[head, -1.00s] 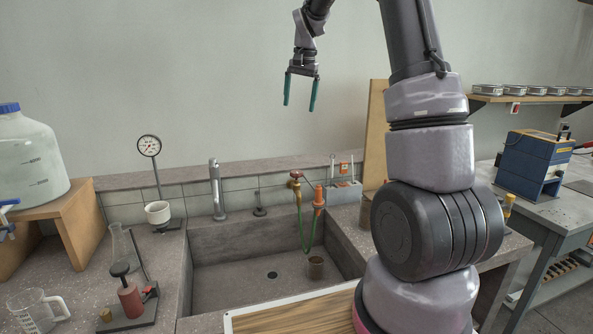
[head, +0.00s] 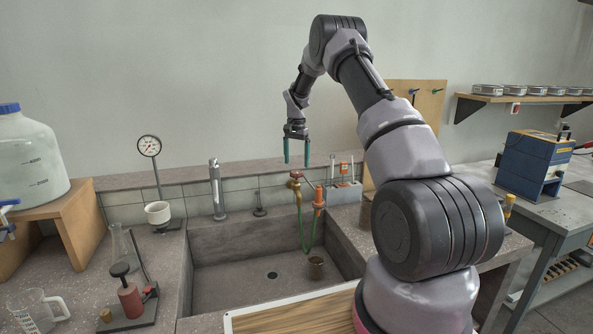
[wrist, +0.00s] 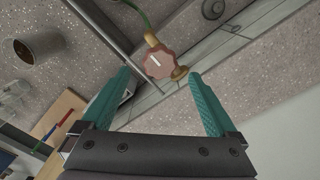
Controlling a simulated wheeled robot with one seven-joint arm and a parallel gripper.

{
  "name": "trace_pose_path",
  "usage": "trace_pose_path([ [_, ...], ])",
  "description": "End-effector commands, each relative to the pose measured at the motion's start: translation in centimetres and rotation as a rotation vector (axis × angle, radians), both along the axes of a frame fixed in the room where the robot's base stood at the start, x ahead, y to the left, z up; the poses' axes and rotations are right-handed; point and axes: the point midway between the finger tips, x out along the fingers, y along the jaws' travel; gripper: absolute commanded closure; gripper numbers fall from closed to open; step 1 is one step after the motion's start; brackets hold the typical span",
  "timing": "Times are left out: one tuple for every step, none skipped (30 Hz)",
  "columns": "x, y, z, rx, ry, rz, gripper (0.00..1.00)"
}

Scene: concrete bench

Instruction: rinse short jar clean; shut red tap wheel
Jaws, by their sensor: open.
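My gripper (head: 296,153) is open and empty, its two green fingers pointing down above the back edge of the sink. The red tap wheel (head: 295,174) sits just below it on a brass tap with a green hose. In the wrist view the red wheel (wrist: 161,61) shows a white mark and lies beyond the fingertips, between them. A short brown jar (head: 316,267) stands in the sink (head: 225,285) at its right side, near the hose. The jar (wrist: 39,52) also shows at the upper left of the wrist view. I cannot tell whether water is running.
A grey spout (head: 216,188) stands at the sink's back left. An orange nozzle (head: 319,196) and a grey holder (head: 345,191) stand right of the tap wheel. A gauge on a stand (head: 150,147) and a large bottle (head: 28,155) are at left. A wooden board (head: 290,317) lies in front.

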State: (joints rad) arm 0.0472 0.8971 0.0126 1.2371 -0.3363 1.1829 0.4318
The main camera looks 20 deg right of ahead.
Motion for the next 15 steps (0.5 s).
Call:
trace_pose_path([
  [-0.1,0.0,-1.1,0.001,0.004,-0.001,0.06],
  [-0.1,0.0,-1.6,0.001,0.003,-0.001,0.06],
  [-0.1,0.0,-2.2,0.001,0.003,-0.001,0.06],
  [-0.1,0.0,-2.5,0.001,0.003,-0.001,0.06],
  [-0.1,0.0,-2.9,0.001,0.001,0.0,0.06],
  [0.0,0.0,-3.4,0.001,0.001,0.0,0.06],
  [0.0,0.0,-3.6,0.001,0.001,0.0,0.06],
  [-0.1,0.0,-3.9,0.001,0.001,0.0,0.06],
  [0.0,0.0,-4.1,0.001,0.001,-0.001,0.06],
  [0.0,0.0,-4.2,0.001,0.001,-0.001,0.06],
  [0.0,0.0,-4.3,0.001,0.0,-0.001,0.06],
  [0.0,0.0,-4.4,0.001,-0.001,-0.001,0.06],
  [0.0,0.0,-4.4,0.001,-0.001,-0.001,0.06],
  [0.0,0.0,-4.4,0.001,-0.001,-0.001,0.06],
  [0.0,0.0,-4.4,0.001,-0.001,-0.001,0.06],
])
